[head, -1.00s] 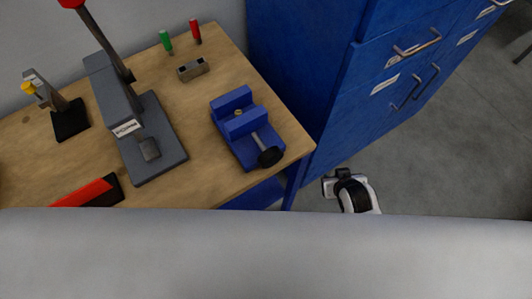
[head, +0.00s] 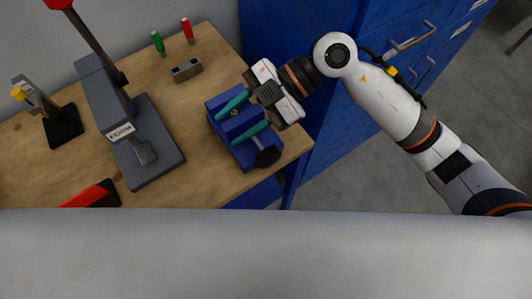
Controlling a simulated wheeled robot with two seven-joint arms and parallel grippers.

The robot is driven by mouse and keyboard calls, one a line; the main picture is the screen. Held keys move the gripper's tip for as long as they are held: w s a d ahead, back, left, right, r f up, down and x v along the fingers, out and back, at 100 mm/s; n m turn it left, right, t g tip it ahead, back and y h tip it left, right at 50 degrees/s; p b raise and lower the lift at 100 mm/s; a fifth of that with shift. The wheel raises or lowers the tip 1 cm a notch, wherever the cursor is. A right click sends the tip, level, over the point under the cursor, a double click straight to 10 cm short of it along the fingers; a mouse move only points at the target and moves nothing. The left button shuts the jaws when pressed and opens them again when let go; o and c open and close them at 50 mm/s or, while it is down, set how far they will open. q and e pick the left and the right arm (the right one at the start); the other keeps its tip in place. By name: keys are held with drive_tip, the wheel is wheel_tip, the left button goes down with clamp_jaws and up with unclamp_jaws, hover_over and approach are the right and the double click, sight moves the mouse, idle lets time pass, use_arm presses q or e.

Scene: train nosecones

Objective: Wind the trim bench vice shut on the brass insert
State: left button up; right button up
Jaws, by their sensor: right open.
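The blue bench vice (head: 222,104) stands near the right end of the wooden bench, with its black handle knob (head: 268,156) at the front right. The small brass insert (head: 235,112) shows between the vice jaws. My right gripper (head: 242,118) has come in from the right over the vice. Its two teal fingers are apart, one over the back jaw and one over the front jaw, with the insert between them. I cannot tell whether the fingers touch the vice. Part of the vice is hidden under the gripper. My left gripper is out of view.
A grey press (head: 110,100) marked FORM stands left of the vice. A blue cabinet (head: 330,120) stands right of the bench. A red-and-black tool (head: 92,196) lies front left.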

sight(269, 151)
drive_tip(key=w+d+f+m+t+h, duration=0.25)
drive_tip(key=d+f+h, duration=0.25)
drive_tip(key=d+h, duration=0.3)
drive_tip(key=shift+y, duration=0.3)
drive_tip(key=x, duration=0.3)
drive_tip(key=p+x, duration=0.1)
drive_tip(key=x, duration=0.7)
drive_tip(key=shift+w+d+f+p, duration=0.15)
drive_tip(key=shift+w+p, duration=0.15)
drive_tip(key=shift+p, duration=0.1)
drive_tip(key=shift+c, duration=0.3)
clamp_jaws()
